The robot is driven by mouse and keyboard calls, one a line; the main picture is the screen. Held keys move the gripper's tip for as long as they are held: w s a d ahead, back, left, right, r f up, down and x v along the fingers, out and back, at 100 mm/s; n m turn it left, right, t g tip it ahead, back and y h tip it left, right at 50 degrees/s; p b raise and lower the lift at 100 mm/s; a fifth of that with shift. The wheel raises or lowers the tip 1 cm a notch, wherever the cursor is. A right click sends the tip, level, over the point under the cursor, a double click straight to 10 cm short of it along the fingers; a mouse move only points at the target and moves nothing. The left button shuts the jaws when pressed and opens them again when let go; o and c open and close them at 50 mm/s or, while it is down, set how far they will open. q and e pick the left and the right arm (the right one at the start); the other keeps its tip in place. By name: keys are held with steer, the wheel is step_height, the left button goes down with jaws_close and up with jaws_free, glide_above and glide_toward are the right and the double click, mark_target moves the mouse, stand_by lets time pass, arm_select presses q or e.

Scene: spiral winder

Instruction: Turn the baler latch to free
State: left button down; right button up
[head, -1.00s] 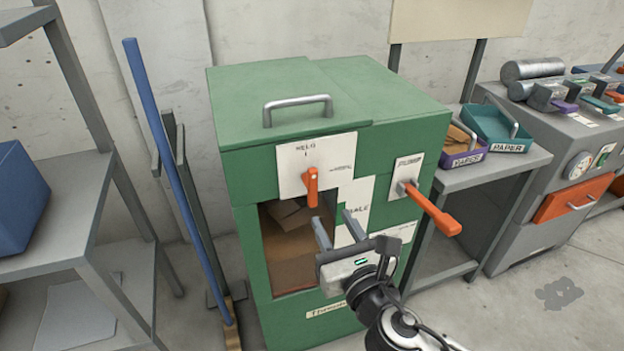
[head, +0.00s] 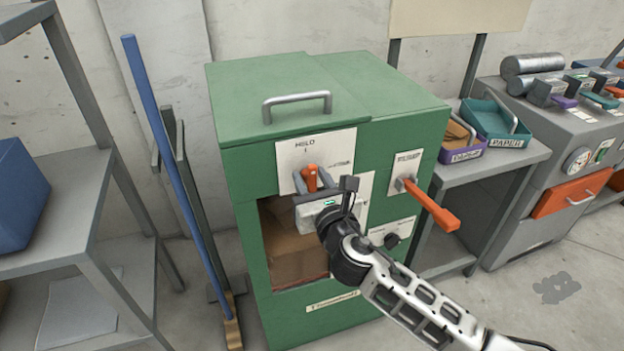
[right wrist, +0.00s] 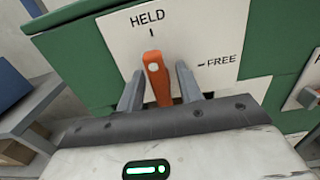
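The green baler (head: 290,90) stands against the wall. Its orange latch (head: 311,178) is on a white plate (head: 335,147) on the front; it also shows in the right wrist view (right wrist: 156,78). The latch is upright, in line with the HELD mark; the FREE mark (right wrist: 217,62) is to its right. My right gripper (head: 312,180) is at the plate, and in the right wrist view its fingers (right wrist: 158,88) stand on either side of the latch, with gaps visible. The lower part of the latch is hidden behind the gripper body. My left gripper is not in view.
A grey shelf (head: 75,200) and a blue pole (head: 170,165) stand at the left. Paper trays (head: 497,125) sit on a side table at the right.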

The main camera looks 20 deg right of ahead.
jaws_close()
steer(key=m, duration=0.6)
steer(key=shift+d+f+m, duration=0.15)
steer(key=shift+d+m, duration=0.1)
steer(key=shift+m, duration=0.05)
steer(key=m+b, duration=0.1)
steer(key=m, duration=0.4)
steer(key=shift+d+f, duration=0.15)
steer(key=m, duration=0.6)
steer(key=shift+f, duration=0.2)
steer(key=shift+m, duration=0.3)
steer(key=shift+o, duration=0.9)
jaws_free()
